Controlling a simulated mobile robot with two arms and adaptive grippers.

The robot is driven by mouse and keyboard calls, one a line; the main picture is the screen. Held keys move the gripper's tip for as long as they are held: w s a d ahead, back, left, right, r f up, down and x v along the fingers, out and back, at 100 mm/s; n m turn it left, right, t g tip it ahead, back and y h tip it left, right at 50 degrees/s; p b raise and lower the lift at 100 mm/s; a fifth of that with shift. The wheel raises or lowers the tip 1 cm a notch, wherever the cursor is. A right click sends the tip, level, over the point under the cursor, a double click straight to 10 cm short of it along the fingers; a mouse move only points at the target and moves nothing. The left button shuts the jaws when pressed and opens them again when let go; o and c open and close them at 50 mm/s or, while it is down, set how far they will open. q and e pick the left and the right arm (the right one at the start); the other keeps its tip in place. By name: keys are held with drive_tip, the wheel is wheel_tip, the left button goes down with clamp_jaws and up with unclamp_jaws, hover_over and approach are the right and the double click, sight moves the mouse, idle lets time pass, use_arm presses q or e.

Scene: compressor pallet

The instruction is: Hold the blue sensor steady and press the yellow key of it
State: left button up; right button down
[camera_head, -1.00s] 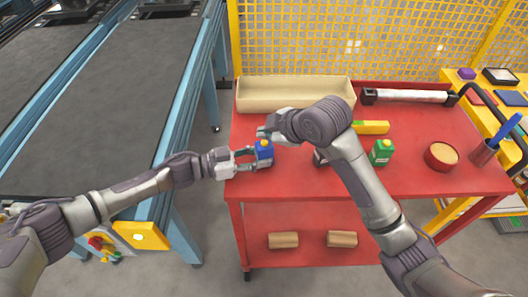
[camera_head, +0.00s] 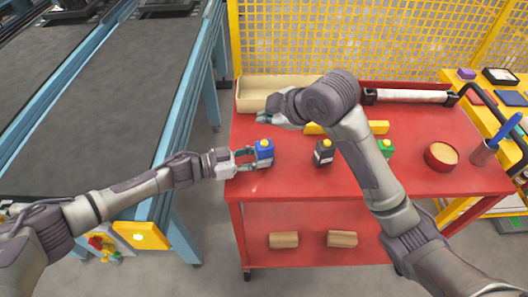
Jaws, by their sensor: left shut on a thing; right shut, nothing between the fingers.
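The blue sensor (camera_head: 265,154) stands upright near the left front corner of the red table, with its yellow key (camera_head: 265,143) on top. My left gripper (camera_head: 255,158) is shut on the blue sensor from the left side. My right gripper (camera_head: 262,117) is shut and empty. It is behind and above the blue sensor, apart from the yellow key, near the front of the beige tray.
A black sensor (camera_head: 323,154) and a green one (camera_head: 387,148), both with yellow keys, stand to the right on the red table (camera_head: 290,180).

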use_arm(q)
drive_tip(key=o, duration=0.9)
